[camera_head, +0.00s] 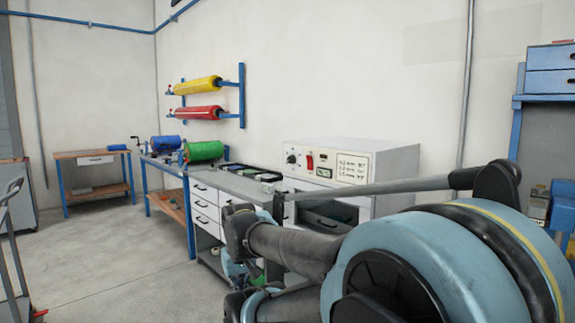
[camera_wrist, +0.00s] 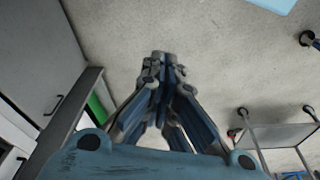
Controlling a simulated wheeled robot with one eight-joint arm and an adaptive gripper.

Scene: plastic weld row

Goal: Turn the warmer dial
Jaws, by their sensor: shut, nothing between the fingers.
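The warmer (camera_head: 345,160) is a white box on the bench, right of centre in the head view. Its front panel has a small dark dial (camera_head: 291,159) at the left end, a red switch (camera_head: 310,162) and a printed label. My arm crosses in front of the warmer's lower part; the dial is clear of it. My gripper (camera_wrist: 163,58) shows in the wrist view with its fingers together and empty, above the floor. It is apart from the dial, which is not in the wrist view. In the head view I cannot make out the fingertips clearly.
Yellow and red rolls hang on the wall. A cart (camera_wrist: 275,135) stands at right in the wrist view.

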